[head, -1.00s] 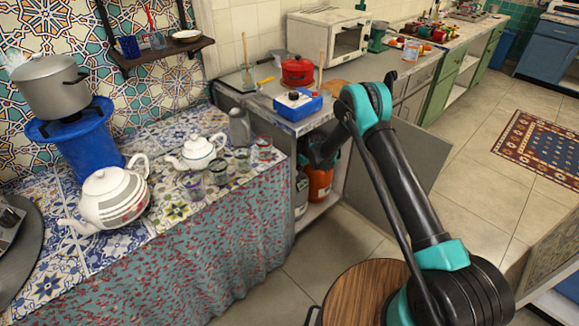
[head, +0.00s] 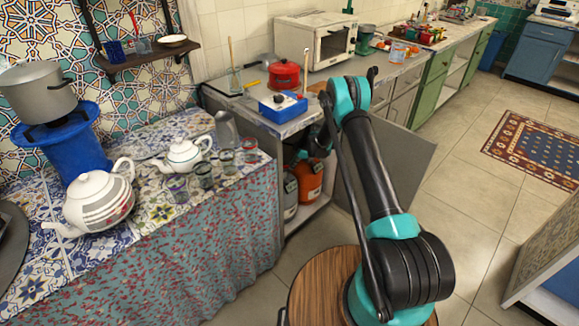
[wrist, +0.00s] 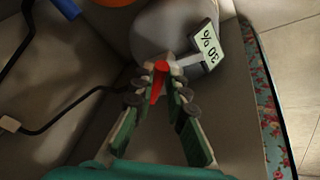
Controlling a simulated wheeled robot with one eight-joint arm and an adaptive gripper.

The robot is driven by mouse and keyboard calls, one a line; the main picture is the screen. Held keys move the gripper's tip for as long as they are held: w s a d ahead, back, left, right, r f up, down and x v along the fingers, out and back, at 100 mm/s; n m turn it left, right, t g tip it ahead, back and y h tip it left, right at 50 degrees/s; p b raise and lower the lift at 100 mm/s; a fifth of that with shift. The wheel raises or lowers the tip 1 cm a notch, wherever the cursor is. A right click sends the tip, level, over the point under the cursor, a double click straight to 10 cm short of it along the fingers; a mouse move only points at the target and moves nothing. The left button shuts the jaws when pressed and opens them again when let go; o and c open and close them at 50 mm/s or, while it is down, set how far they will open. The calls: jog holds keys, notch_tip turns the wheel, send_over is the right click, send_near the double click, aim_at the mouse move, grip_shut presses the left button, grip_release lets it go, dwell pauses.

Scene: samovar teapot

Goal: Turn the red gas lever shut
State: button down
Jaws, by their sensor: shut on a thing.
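The red gas lever (wrist: 160,80) shows in the wrist view, at the front of a grey cylinder (wrist: 180,32). My gripper (wrist: 161,78) has its green fingers closed together around the lever, with red showing between the tips. A small display reading "30 %" (wrist: 208,46) sits to the right of the lever. In the head view, my arm reaches into the open cabinet under the counter, where a grey cylinder (head: 290,197) and an orange cylinder (head: 308,181) stand. The lever is too small or hidden to make out there.
A dark hose (wrist: 60,120) curves at the left of the wrist view. An open cabinet door (head: 400,165) stands right of my arm. The cloth-covered table (head: 215,245) with teapots (head: 95,198) and glasses is on the left. Floor (head: 450,200) is clear to the right.

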jog(key=shift+w, duration=0.1)
dwell(0.5)
jog(key=c, duration=1.5)
grip_release()
